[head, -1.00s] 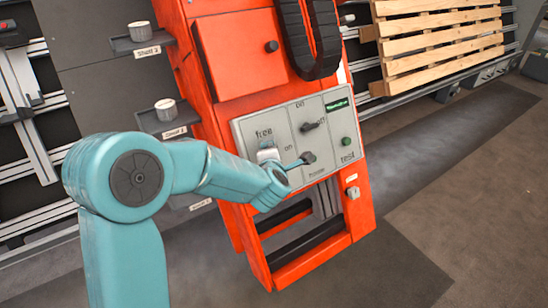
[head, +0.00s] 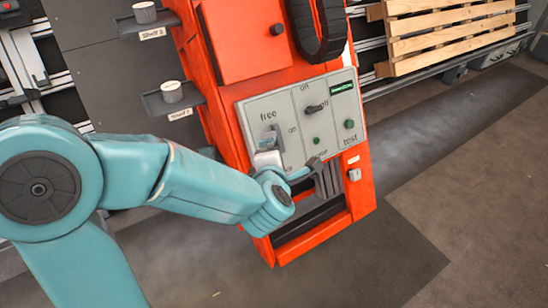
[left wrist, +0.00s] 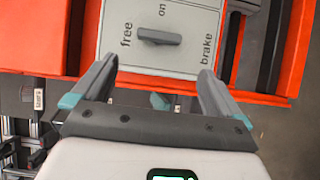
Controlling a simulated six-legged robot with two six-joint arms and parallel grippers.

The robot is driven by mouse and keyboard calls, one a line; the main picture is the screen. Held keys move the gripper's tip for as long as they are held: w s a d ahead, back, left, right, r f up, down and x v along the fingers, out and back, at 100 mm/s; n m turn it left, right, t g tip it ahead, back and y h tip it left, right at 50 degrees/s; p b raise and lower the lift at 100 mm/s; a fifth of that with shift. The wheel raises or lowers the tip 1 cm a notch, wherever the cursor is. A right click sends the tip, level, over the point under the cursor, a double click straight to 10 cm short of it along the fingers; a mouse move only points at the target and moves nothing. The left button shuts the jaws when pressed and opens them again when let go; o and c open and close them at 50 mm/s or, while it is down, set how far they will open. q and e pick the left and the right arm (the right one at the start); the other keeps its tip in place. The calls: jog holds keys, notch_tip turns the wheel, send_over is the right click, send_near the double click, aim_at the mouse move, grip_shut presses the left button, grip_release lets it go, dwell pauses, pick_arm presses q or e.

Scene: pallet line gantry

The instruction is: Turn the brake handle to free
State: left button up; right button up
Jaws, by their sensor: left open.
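The brake handle (left wrist: 160,37) is a dark grey lever on a light grey panel section (left wrist: 178,57). In the left wrist view it lies along the line between the words free, at its left, and brake, at its right; "on" is printed above. In the head view my arm and gripper partly cover that section of the control panel (head: 250,122). My left gripper (head: 296,155) is open at the panel's lower left. In the left wrist view its fingers (left wrist: 158,68) are spread either side of the handle's line, short of it, with nothing between them. My right gripper is not in view.
The panel sits on an orange cabinet (head: 247,50) with a black cable chain (head: 318,35). Other panel knobs include a black switch (head: 315,107) and a green button (head: 349,124). Small shelves (head: 172,100) stand left. A wooden pallet (head: 440,30) is at back right. Floor right is clear.

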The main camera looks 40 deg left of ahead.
pick_arm(q)
jog(key=v, duration=0.3)
jog(key=shift+a, duration=0.1)
dwell(0.4)
notch_tip(320, 180, down, 25)
jog(key=s+d+m+g+h, duration=0.3)
jog(key=m+g+h, duration=0.15)
jog(key=m, duration=0.25)
jog(key=s+d+f+m+g+h, duration=0.4)
jog(key=s+d+f+m, duration=0.3)
jog(key=d+f+m, duration=0.15)
jog(key=s+d+f+m+g+h, duration=0.25)
jog(key=s+d+m, duration=0.25)
jog(key=m, duration=0.5)
notch_tip(320, 180, up, 23)
jog(key=p, duration=2.2)
jog(key=shift+a+p, duration=0.2)
jog(key=shift+p, duration=0.1)
